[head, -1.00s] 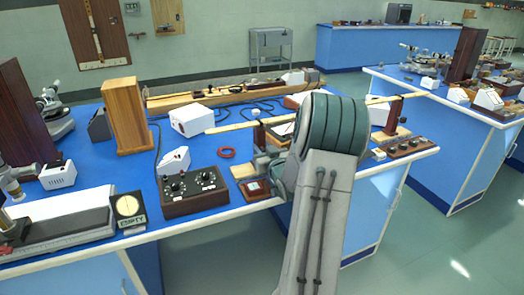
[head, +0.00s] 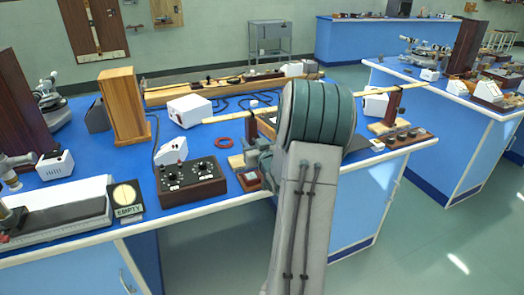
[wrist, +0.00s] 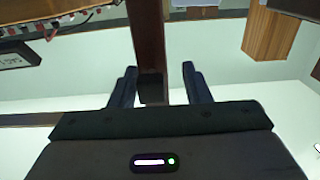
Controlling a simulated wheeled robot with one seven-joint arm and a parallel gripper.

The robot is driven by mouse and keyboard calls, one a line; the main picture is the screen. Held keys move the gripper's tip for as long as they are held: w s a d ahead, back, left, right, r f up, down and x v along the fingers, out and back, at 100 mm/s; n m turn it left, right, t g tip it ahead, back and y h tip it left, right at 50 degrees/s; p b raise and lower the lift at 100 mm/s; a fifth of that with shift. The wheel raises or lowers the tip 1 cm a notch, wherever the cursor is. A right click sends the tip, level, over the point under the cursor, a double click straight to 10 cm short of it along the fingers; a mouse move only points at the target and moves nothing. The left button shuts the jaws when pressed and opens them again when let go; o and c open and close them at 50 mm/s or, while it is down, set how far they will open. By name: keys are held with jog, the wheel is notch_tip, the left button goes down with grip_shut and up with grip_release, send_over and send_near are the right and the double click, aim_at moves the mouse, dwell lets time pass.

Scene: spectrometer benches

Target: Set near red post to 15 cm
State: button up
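A pale wooden rule (head: 228,117) runs across the bench, partly hidden behind my arm. A dark reddish post (head: 253,128) stands at its left part, and another red-brown post (head: 392,106) stands near its right end. In the head view my gripper is mostly hidden by my arm, near the left post. In the wrist view my gripper (wrist: 160,82) has its two fingers apart. A dark red-brown upright (wrist: 148,35) shows between them, closer to the left finger, with a gap to the right finger. I cannot tell whether it touches. No scale reading is legible.
A black control box with knobs (head: 190,183), a red ring (head: 223,141) and a white box (head: 189,111) are on the blue bench left of my arm. A tall wooden block (head: 123,105) stands further left. A knobbed panel (head: 405,138) is at the right.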

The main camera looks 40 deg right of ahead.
jog(key=v, duration=1.3)
jog(key=shift+d+b, duration=0.15)
jog(key=shift+b, duration=0.25)
jog(key=shift+s, duration=0.2)
jog(key=p+x, duration=0.1)
jog(key=x, duration=0.9)
jog(key=shift+w+d, duration=0.3)
grip_shut()
jog(key=shift+a, duration=0.1)
